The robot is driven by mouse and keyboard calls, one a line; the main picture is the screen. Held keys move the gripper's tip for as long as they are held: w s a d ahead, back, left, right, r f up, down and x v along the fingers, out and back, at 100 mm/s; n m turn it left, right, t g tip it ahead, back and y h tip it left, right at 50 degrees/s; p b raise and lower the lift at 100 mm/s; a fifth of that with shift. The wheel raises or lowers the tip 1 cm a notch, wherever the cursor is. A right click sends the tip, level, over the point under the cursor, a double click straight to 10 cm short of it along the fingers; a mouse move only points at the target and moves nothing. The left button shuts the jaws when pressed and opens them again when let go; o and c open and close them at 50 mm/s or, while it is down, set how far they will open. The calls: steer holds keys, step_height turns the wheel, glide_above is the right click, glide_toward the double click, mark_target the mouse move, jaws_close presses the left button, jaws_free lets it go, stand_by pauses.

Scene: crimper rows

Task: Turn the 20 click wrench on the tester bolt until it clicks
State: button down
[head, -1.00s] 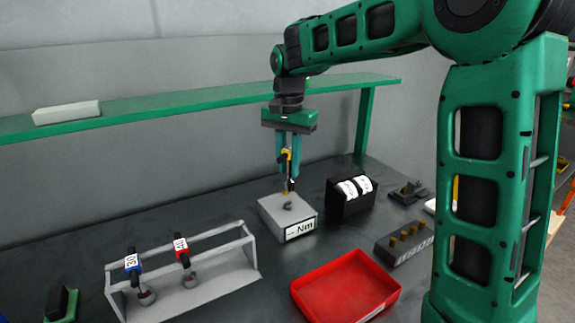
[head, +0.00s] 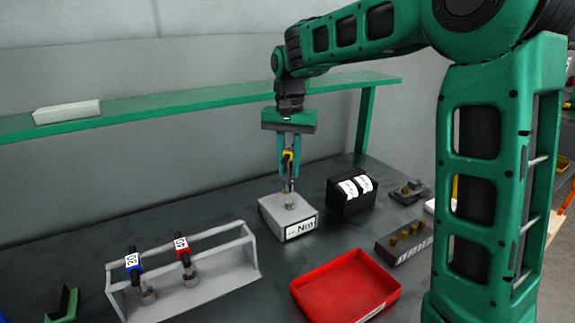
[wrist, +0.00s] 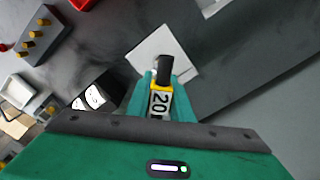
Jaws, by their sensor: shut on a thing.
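The 20 click wrench (head: 288,158), with a yellow band, is held in my gripper (head: 289,168). In the wrist view its white "20" label (wrist: 159,103) and black end (wrist: 164,68) show between the teal fingers of my gripper (wrist: 161,85). The tester (head: 286,218) is a light grey box with a "-- Nm" display on its front. The tester bolt (head: 290,206) is a small round piece on its top. The wrench's lower end is just above or at the bolt; I cannot tell whether they touch. The tester's pale top (wrist: 150,48) lies below the wrench in the wrist view.
A grey rack (head: 215,285) holds a blue "30" wrench (head: 134,262) and a red "40" wrench (head: 183,247). A green shelf (head: 200,98) runs behind.

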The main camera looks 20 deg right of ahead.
mark_target(289, 185)
steer(key=n, duration=0.4)
steer(key=shift+f+n, duration=0.15)
steer(key=shift+n, duration=0.15)
steer(key=n, duration=0.4)
steer(key=shift+f, duration=1.55)
steer(key=shift+s+f, duration=0.1)
steer(key=shift+f, duration=0.9)
steer(key=m, duration=0.4)
steer(key=shift+m, duration=0.3)
steer(key=n, duration=0.4)
steer(key=shift+n, duration=0.4)
